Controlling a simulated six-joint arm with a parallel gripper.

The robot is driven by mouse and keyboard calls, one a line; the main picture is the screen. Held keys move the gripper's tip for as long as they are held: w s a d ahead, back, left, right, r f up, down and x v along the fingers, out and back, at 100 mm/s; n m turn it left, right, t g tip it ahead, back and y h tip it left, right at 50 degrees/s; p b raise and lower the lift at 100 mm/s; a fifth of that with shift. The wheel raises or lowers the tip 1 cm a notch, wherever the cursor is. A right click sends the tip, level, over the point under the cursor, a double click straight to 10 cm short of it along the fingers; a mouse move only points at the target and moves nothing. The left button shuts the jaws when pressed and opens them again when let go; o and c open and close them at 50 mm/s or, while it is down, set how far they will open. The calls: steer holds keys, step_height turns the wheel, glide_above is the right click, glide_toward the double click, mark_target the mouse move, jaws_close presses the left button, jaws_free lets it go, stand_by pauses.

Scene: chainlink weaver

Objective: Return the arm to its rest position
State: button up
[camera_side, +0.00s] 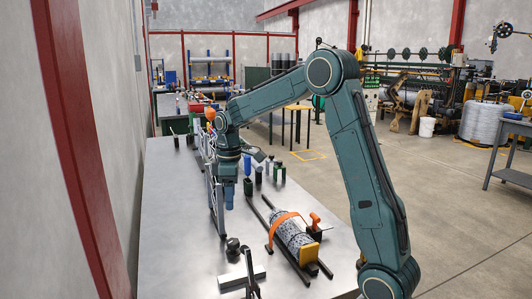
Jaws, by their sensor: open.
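My teal arm arches over the metal table (180,230) from the right. My gripper (229,203) points down above the left-middle of the table, beside a dark upright frame (215,200). It is open, and I see nothing held in it, though its fingers are small and hard to make out. A grey mesh-like roll (293,236) lies on dark rails to the right of the gripper, apart from it. An orange strap (283,219) crosses the roll.
Several dark and green cylinders (259,175) stand behind the gripper. A pale block (242,277) and a black tool lie at the front. An orange-handled piece (315,221) stands by the roll. A wall borders the table's left; the table's left front is bare.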

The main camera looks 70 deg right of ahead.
steer(key=s+a+r+m+t, duration=0.1)
steer(key=s+a+r+t, duration=0.1)
steer(key=s+a+r, duration=0.35)
steer(key=s+a+r+m+t, duration=0.1)
steer(key=s+a+m, duration=0.1)
steer(key=s+a, duration=0.3)
steer(key=s+a+r+m+t, duration=0.1)
steer(key=s+a, duration=0.5)
steer(key=s, duration=0.6)
steer(key=shift+s+m+t, duration=0.35)
steer(key=shift+m+t, duration=0.35)
